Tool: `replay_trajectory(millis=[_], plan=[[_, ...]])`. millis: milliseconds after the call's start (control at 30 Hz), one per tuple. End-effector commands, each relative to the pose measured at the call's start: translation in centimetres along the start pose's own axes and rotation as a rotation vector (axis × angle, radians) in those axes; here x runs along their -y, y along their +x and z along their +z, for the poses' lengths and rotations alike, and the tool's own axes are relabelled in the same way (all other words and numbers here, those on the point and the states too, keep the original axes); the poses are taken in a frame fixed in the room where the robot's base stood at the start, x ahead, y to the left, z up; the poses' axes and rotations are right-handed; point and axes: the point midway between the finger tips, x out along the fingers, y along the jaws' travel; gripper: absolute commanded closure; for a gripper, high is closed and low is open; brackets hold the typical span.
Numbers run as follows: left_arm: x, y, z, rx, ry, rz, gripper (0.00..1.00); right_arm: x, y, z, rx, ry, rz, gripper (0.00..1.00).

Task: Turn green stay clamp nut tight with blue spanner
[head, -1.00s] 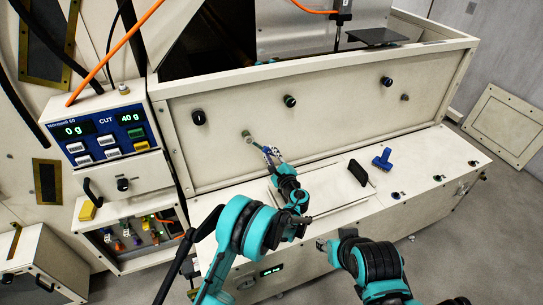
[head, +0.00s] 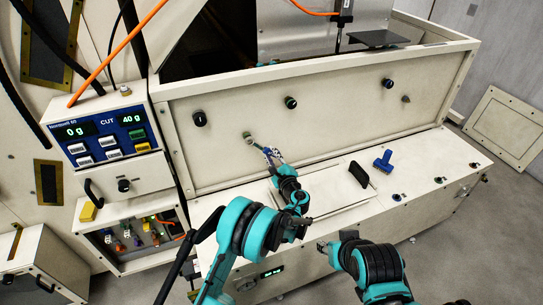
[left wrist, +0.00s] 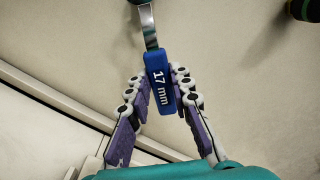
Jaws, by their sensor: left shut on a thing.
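The blue spanner (left wrist: 160,84), marked 17 mm, is held by its blue handle in my left gripper (left wrist: 158,98). The left gripper (head: 273,156) is shut on it in front of the cream panel. In the head view the spanner's far end meets a small grey-green fitting (head: 248,138) on the panel, probably the nut. I cannot tell whether the jaw is seated around it. My right gripper (head: 324,247) is low in front of the bench, its jaws unclear.
Black knobs (head: 199,119) and (head: 291,102) and a blue-black knob (head: 388,83) stick out of the panel. A black block (head: 359,174) and a blue tool (head: 383,161) stand on the ledge at right. A control box (head: 107,132) is at left.

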Motion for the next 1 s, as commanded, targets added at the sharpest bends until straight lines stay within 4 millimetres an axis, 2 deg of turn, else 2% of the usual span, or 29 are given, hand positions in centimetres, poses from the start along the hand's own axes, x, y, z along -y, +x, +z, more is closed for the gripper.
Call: replay_trajectory(millis=[433, 867, 1000], plan=[[0.0, 1.2, 0.0, 0.0, 0.0, 0.0, 1.0, 0.0, 0.0, 0.0, 0.0, 0.0, 0.0, 0.6], [0.0, 1.3, 0.1, 0.001, 0.002, -0.001, 1.0, 0.0, 0.0, 0.0, 0.0, 0.0, 0.0, 0.6], [-0.5, 1.3, 0.1, 0.001, 0.053, 0.0, 1.0, 0.0, 0.0, 0.0, 0.0, 0.0, 0.0, 0.6]])
